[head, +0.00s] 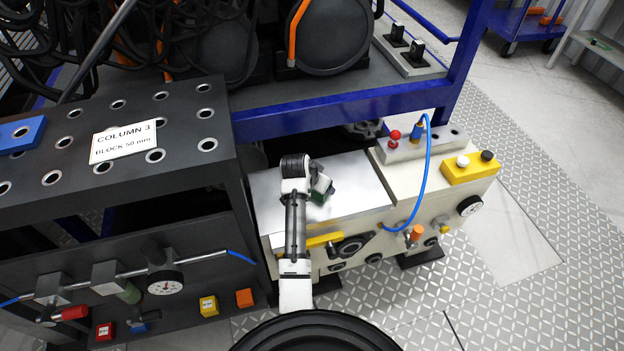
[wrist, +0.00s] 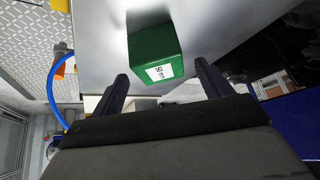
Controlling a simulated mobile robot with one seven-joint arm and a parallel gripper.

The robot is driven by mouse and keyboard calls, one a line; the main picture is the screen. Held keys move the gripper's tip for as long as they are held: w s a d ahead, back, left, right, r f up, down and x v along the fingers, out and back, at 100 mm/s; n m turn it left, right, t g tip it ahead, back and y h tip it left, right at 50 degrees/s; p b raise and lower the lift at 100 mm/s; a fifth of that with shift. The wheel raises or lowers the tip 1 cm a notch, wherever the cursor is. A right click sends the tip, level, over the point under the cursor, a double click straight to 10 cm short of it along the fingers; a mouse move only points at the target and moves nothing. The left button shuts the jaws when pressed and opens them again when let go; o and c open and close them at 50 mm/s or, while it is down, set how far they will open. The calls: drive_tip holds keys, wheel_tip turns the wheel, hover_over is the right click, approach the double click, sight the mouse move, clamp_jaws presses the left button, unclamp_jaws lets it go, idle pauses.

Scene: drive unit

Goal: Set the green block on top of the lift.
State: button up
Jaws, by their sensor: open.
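The green block (wrist: 155,50) with a white label rests on a flat grey metal plate in the wrist view. The plate is the top of a cream unit (head: 367,184), which looks like the lift. My gripper (wrist: 161,73) is open, one finger on each side of the block's labelled end. The block lies between and just beyond the fingertips, with gaps visible on both sides.
A dark perforated bench (head: 180,110) with a "COLUMN 3, BLOCK 50 mm" sign (head: 124,141) stands at left. A blue frame beam (head: 340,114) runs behind the plate. A blue hose (head: 428,165) and yellow button box (head: 470,167) are at right. The plate is otherwise clear.

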drive_tip(key=v, duration=0.9)
drive_tip(key=shift+b, duration=0.45)
